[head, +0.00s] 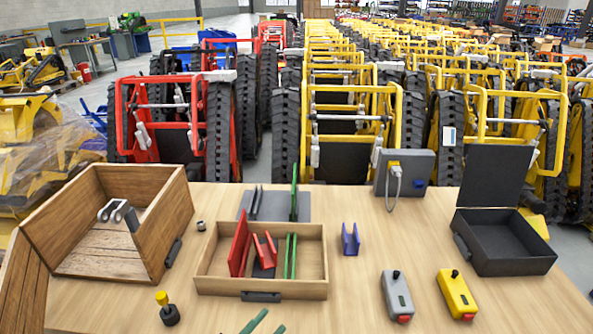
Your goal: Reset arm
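I cannot make out either of my grippers or an arm in the head view. Two slanting dark green strips (255,321) show at the bottom edge, cut off by the frame, and I cannot tell what they belong to. On the wooden table (330,290) stands a shallow wooden tray (312,286) with red and green upright parts (240,243) in it. A larger open wooden box (155,232) at the left holds a grey hooked metal part (118,213).
A blue U-shaped part (350,241), a grey device (397,296), a yellow device (457,294), a yellow-topped black knob (166,308) and an open black case (503,242) rest on the table. A grey box (404,172) stands at the back. Rows of tracked carriers stand beyond.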

